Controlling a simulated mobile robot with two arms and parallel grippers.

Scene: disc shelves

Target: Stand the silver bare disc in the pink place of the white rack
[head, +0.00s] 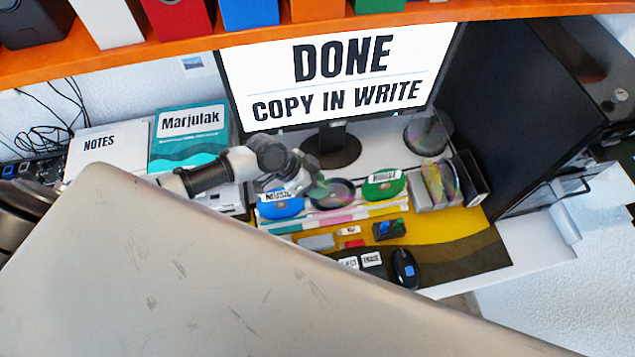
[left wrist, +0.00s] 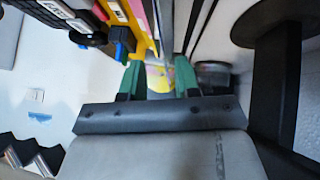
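The white rack (head: 311,224) stands on the desk with coloured places; the pink place (head: 343,215) is near its middle. A blue disc (head: 280,207) stands at its left and a green disc (head: 384,187) at its right. A dark-grey, shiny disc (head: 334,194), apparently the silver bare one, stands between them, above the pink place. My left gripper (head: 317,185) is right beside this disc, at its left. In the left wrist view, the green fingertips (left wrist: 158,78) are apart, with yellow and pink surfaces behind the gap. Whether they touch the disc is hidden. My right gripper is out of view.
A grey holder (head: 424,206) with shiny discs stands right of the rack. A clear round disc stack (head: 427,135) is behind it. The monitor (head: 340,75) reads "DONE". A black mouse (head: 405,268) and small items lie in front.

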